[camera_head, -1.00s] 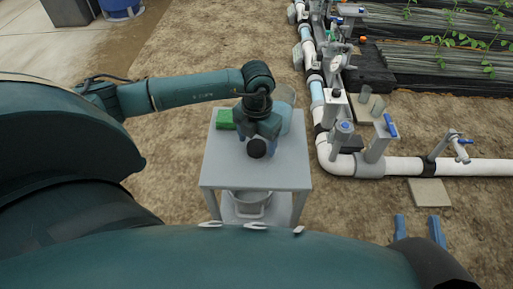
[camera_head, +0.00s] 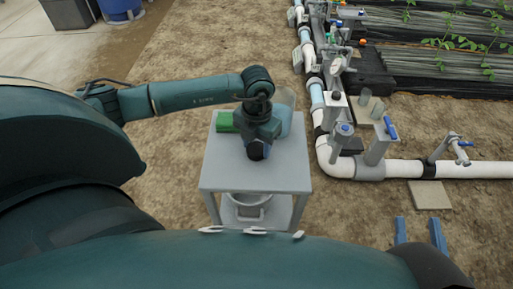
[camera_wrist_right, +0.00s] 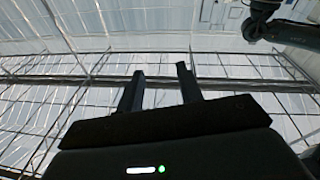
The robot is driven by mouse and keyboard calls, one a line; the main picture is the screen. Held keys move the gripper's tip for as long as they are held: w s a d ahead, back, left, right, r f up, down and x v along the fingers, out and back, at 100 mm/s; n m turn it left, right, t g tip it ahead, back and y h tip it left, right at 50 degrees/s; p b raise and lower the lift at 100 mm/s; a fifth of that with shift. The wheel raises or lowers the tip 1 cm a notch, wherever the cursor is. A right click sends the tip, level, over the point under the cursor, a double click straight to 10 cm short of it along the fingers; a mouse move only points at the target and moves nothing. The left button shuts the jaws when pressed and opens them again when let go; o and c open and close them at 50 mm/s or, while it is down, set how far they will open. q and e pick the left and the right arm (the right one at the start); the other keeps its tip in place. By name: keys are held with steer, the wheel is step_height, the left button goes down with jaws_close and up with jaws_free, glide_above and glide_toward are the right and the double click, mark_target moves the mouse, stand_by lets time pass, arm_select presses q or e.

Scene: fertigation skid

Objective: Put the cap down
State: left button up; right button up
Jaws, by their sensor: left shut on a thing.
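My left gripper (camera_head: 257,146) is over the small grey table (camera_head: 225,175), pointing down and toward me. It is shut on a small dark round thing at its tip, which looks like the cap (camera_head: 256,152). The fingers are mostly hidden by the wrist, and I cannot tell whether the cap touches the table top. My right gripper (camera_wrist_right: 159,82) shows in the right wrist view with two dark fingers apart and nothing between them.
A green box (camera_head: 224,122) and a translucent bluish container (camera_head: 287,112) stand at the table's back, beside my left wrist. A bucket (camera_head: 248,211) is on the lower shelf. White pipework (camera_head: 322,150) runs to the right. The table's front is clear.

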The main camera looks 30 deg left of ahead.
mark_target(257, 147)
arm_select(q)
steer(key=shift+r, duration=0.1)
steer(key=shift+r, duration=0.35)
step_height(257, 147, up, 5)
steer(key=shift+f+p, duration=0.1)
steer(key=shift+p, duration=1)
step_height(257, 147, up, 4)
steer(key=shift+r+p, duration=0.15)
steer(key=shift+p, duration=0.35)
arm_select(e)
steer(key=shift+d+f+m+g+h, duration=0.1)
steer(key=shift+d+m+g+h, duration=0.3)
steer(key=shift+h, duration=0.3)
